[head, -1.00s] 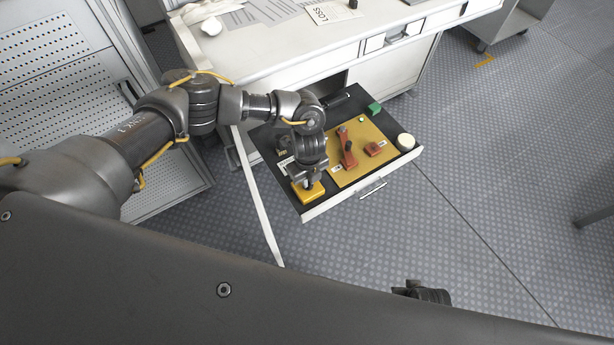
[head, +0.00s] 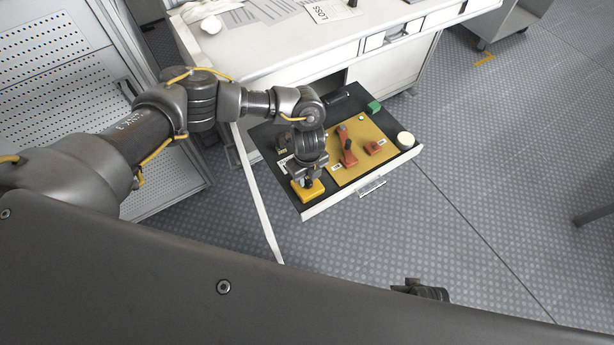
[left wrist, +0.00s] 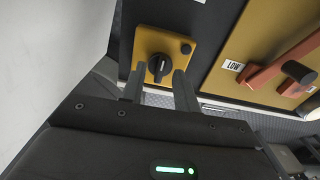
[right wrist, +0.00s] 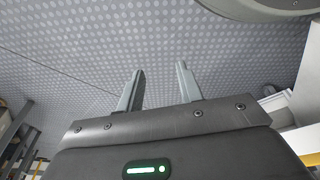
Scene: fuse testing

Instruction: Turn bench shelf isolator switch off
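The isolator switch is a yellow box (head: 309,192) at the front left of the open drawer. In the left wrist view the yellow box (left wrist: 182,45) carries a black rotary knob (left wrist: 159,67) and a small dark round spot beside it. My left gripper (left wrist: 159,80) has its fingers apart, one on each side of the knob; I cannot tell whether they touch it. In the head view my left gripper (head: 307,181) is right over the box and hides the knob. My right gripper (right wrist: 160,75) is open and empty over the bare floor.
The open drawer (head: 340,203) also holds a tan board (head: 382,161) with red parts, a green block (head: 374,107) and a white round item (head: 405,140). The bench top (head: 290,45) with papers is behind. A perforated cabinet (head: 60,60) stands left.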

